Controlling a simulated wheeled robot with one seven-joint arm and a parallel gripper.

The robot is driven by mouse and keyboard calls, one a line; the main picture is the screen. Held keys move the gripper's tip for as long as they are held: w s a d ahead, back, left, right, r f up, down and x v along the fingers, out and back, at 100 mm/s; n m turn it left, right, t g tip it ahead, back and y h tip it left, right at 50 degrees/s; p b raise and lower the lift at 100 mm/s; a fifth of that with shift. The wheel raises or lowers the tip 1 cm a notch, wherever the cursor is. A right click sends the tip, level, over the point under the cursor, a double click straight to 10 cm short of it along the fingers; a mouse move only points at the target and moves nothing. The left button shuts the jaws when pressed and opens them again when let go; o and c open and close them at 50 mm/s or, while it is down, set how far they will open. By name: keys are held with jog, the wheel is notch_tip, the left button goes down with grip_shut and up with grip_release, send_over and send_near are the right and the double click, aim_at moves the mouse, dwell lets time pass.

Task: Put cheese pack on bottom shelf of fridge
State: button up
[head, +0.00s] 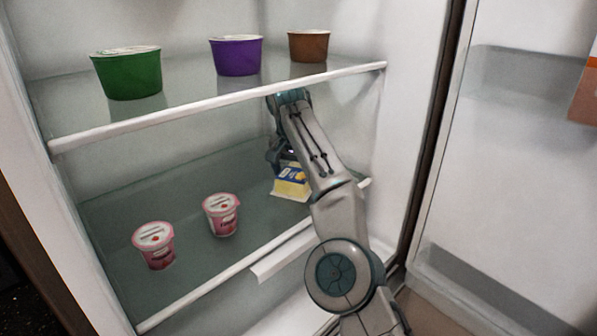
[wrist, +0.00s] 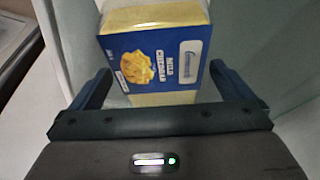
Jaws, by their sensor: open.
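The cheese pack (head: 291,183) is blue and yellow and sits on the lower glass shelf (head: 185,255) of the fridge, near its right side. In the wrist view the cheese pack (wrist: 158,60) stands just ahead of my gripper (wrist: 160,85), with its printed blue face toward me.
Two pink yogurt cups (head: 154,245) (head: 221,214) stand on the lower shelf to the left. The open fridge door (head: 520,170) is at right.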

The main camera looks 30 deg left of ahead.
jog(key=shift+r, duration=0.35)
jog(key=shift+s+d+b, duration=0.1)
jog(key=shift+s+b, duration=0.4)
jog(key=shift+b, duration=0.1)
jog(key=shift+s+b, duration=0.75)
jog(key=shift+b, duration=0.3)
jog(key=s+b, duration=0.6)
jog(key=s+d+b, duration=0.1)
jog(key=s+b, duration=0.2)
jog(key=shift+s+r, duration=0.15)
jog(key=shift+s+d+r+b, duration=0.1)
jog(key=shift+s+r+b, duration=0.05)
jog(key=shift+s+b, duration=0.15)
